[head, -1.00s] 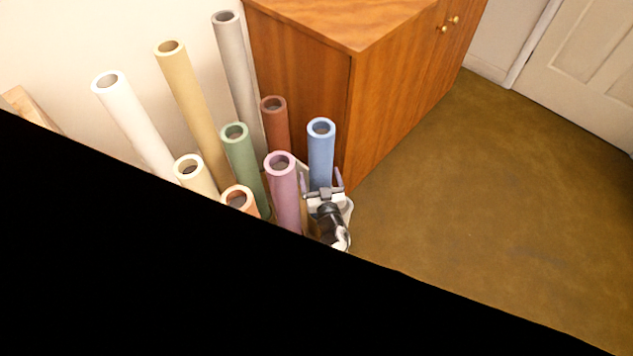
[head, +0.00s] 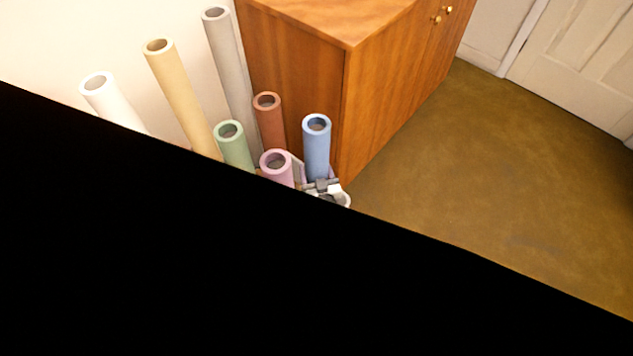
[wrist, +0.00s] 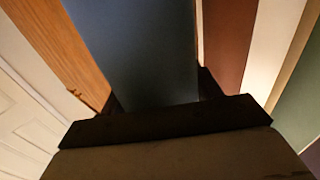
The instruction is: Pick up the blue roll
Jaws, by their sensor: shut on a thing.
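The blue roll (head: 317,150) stands upright among the other rolls, near the corner of the wooden cabinet, in the head view. In the wrist view the blue roll (wrist: 140,50) fills the middle, between the two dark fingers. My gripper (head: 320,184) is at the lower visible part of the blue roll, shut on it. In the wrist view my gripper (wrist: 160,103) shows dark fingertips on either side of the roll. The roll's lower end is hidden behind my gripper and a black area.
A pink roll (head: 276,168) stands close on the left, with green (head: 233,145) and red-brown (head: 269,120) rolls behind. Grey (head: 228,75), tan (head: 180,95) and white (head: 112,103) rolls stand farther left. The wooden cabinet (head: 390,90) is close behind. Open floor (head: 500,180) lies to the right.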

